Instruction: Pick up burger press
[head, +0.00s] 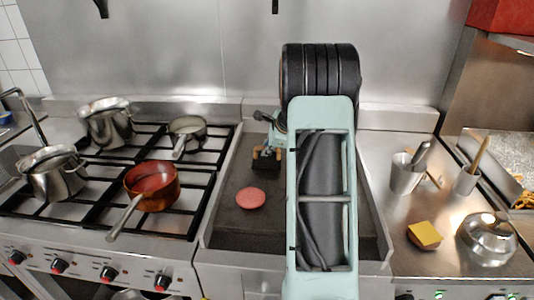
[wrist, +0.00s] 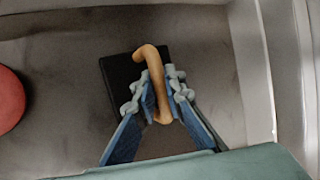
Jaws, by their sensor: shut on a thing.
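The burger press is a black rectangular plate (wrist: 122,72) with a curved wooden handle (wrist: 151,60) on top. In the head view the press (head: 266,163) is at the back of the griddle, partly hidden by my arm. My gripper (wrist: 157,92) is above the plate with its fingers on both sides of the wooden handle, closed on it. In the head view my gripper (head: 270,140) is partly hidden behind my arm. I cannot tell whether the plate touches the griddle surface.
A round red patty (head: 250,198) lies on the griddle (head: 229,225), left of the press. The griddle's raised metal walls are close around. A stove with several pots and a red pan (head: 152,186) is at the left. The right counter holds metal cups and a domed lid (head: 487,239).

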